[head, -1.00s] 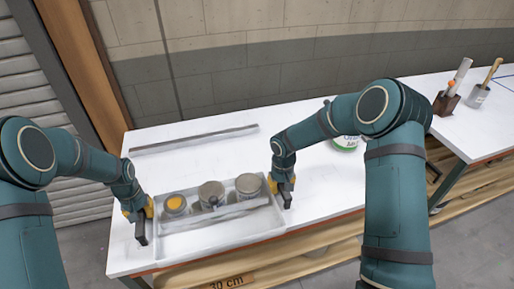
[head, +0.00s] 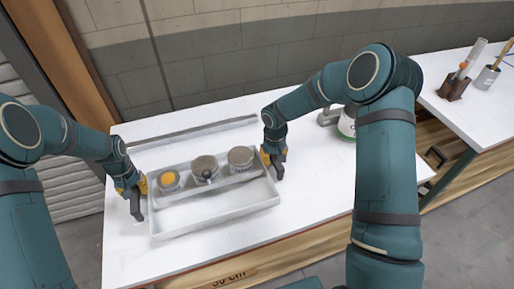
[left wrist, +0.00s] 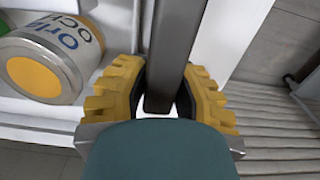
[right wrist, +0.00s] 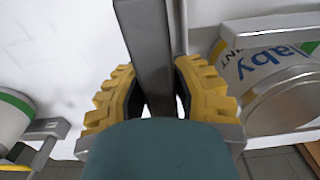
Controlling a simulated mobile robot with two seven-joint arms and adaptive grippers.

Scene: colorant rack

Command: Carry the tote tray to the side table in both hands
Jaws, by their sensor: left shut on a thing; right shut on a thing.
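The tote tray (head: 225,212) is a pale grey open tray over the white table (head: 125,255), in the head view. It holds a can with a yellow-orange lid (head: 169,180) and two grey-lidded cans (head: 205,166) (head: 241,156) along its far side. My left gripper (head: 137,205) is shut on the tray's left end; the grey bar between its fingers fills the left wrist view (left wrist: 165,65). My right gripper (head: 277,165) is shut on the right end, and a bar shows between its fingers (right wrist: 155,65). I cannot tell whether the tray touches the table.
A long grey strip (head: 195,131) lies behind the tray. A white-and-green can (head: 347,125) stands right of my right gripper, partly behind my arm. Another white table (head: 450,115) at the right carries a brown holder (head: 453,88) and a grey cup (head: 487,77). Floor shows between the tables.

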